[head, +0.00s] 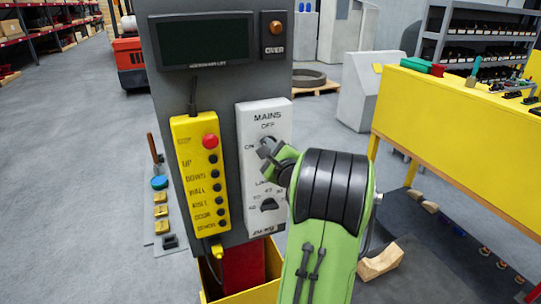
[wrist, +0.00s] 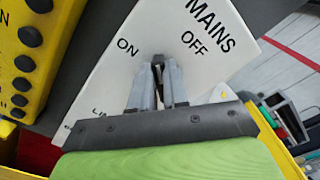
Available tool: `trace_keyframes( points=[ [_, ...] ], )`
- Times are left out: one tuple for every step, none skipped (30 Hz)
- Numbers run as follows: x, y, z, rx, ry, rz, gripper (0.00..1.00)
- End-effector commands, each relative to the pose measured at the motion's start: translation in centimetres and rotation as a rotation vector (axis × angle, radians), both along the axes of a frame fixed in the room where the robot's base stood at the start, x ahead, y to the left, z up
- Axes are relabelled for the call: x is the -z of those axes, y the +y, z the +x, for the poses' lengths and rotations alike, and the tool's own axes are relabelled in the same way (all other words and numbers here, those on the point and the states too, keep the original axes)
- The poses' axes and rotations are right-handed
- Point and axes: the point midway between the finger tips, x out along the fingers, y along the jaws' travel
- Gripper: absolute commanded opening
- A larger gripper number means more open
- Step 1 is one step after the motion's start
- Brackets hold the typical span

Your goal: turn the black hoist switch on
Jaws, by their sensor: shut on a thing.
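A white panel (head: 279,120) marked MAINS, with OFF at the top and ON at the left, is fixed to a grey post. It also shows in the wrist view (wrist: 200,85). My gripper (head: 266,150) is at the panel's upper part. In the wrist view my gripper (wrist: 159,78) has its two fingers close together on a small dark switch (wrist: 158,64), below and between ON and OFF. The fingers hide most of this switch, and its exact pointing is hard to tell. A second black knob (head: 268,204) sits lower on the panel, clear of the fingers.
A yellow pendant box (head: 194,165) with a red button (head: 210,141) and several black buttons hangs just left of the panel. A dark display (head: 205,42) and an orange lamp (head: 276,27) are above.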

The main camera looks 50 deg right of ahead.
Motion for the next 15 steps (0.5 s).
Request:
trace_keyframes(
  points=[
    [0.51, 0.1, 0.05, -0.001, 0.021, -0.041, 0.0],
    [0.55, 0.13, 0.08, -0.002, 0.037, -0.067, 0.0],
    [0.58, 0.19, 0.11, -0.002, 0.054, -0.099, 0.0],
    [0.64, 0.21, 0.14, -0.002, 0.069, -0.123, 0.0],
    [0.7, 0.2, 0.12, -0.001, 0.083, -0.146, 0.0],
    [0.77, 0.22, 0.12, 0.0, 0.102, -0.178, 0.0],
    [0.81, 0.26, 0.14, -0.001, 0.115, -0.2, 0.0],
    [0.86, 0.3, 0.18, -0.001, 0.128, -0.223, 0.0],
    [0.92, 0.32, 0.2, -0.001, 0.145, -0.25, 0.0],
    [0.97, 0.3, 0.18, 0.0, 0.158, -0.271, 0.0],
    [0.98, 0.31, 0.17, 0.0, 0.17, -0.291, 0.0],
    [1.02, 0.32, 0.18, 0.0, 0.185, -0.317, 0.0],
    [1.05, 0.34, 0.19, 0.0, 0.195, -0.334, 0.0],
    [1.11, 0.36, 0.21, -0.001, 0.206, -0.351, 0.0],
    [1.15, 0.36, 0.22, -0.002, 0.22, -0.373, 0.0]
  ],
)
